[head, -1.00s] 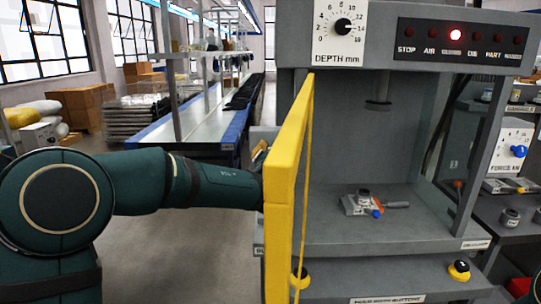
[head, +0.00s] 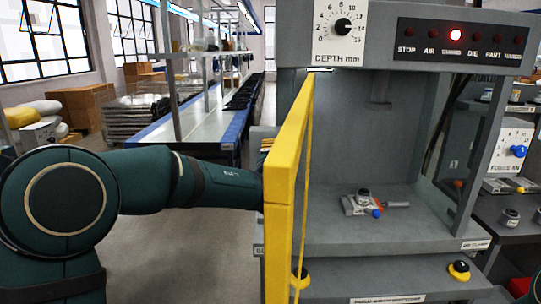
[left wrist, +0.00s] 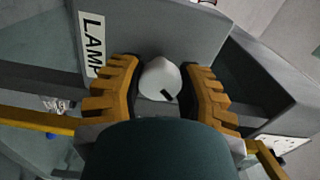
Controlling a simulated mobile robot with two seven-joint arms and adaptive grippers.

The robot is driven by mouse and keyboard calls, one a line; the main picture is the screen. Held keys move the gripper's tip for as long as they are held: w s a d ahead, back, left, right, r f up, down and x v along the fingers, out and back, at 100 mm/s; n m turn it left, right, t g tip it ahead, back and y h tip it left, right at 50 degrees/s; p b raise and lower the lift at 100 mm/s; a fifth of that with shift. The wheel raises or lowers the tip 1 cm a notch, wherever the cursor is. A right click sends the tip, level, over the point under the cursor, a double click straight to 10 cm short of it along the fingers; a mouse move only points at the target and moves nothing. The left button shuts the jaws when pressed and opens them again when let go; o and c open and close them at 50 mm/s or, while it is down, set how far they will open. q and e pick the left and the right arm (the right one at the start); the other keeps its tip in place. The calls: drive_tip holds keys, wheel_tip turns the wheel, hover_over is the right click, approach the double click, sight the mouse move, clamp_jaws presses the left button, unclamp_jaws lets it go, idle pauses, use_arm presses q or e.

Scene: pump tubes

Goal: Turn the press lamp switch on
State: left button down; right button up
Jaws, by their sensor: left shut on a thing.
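The press (head: 345,185) is a grey machine with a yellow guard frame (head: 285,190) at its left front. My left arm reaches behind this guard in the head view, so the gripper is mostly hidden there. In the left wrist view the lamp switch is a round white knob (left wrist: 160,78) with a short black mark near its lower edge. It sits on a grey panel beside a white label reading LAMP (left wrist: 92,45). My left gripper (left wrist: 163,85) has its orange ridged fingers on both sides of the knob and is shut on it. My right gripper is not in view.
A depth dial (head: 343,27) and a row of indicator lamps (head: 457,35), one lit red, are on the press top. A small fixture (head: 360,204) stands on the press bed. Two yellow-based buttons are below. A conveyor (head: 215,128) runs behind my left arm.

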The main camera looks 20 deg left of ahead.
use_arm(q)
drive_tip(key=shift+m, duration=0.6)
drive_tip(key=c, duration=0.5)
unclamp_jaws()
drive_tip(key=v, duration=1.2)
drive_tip(key=shift+s, duration=0.1)
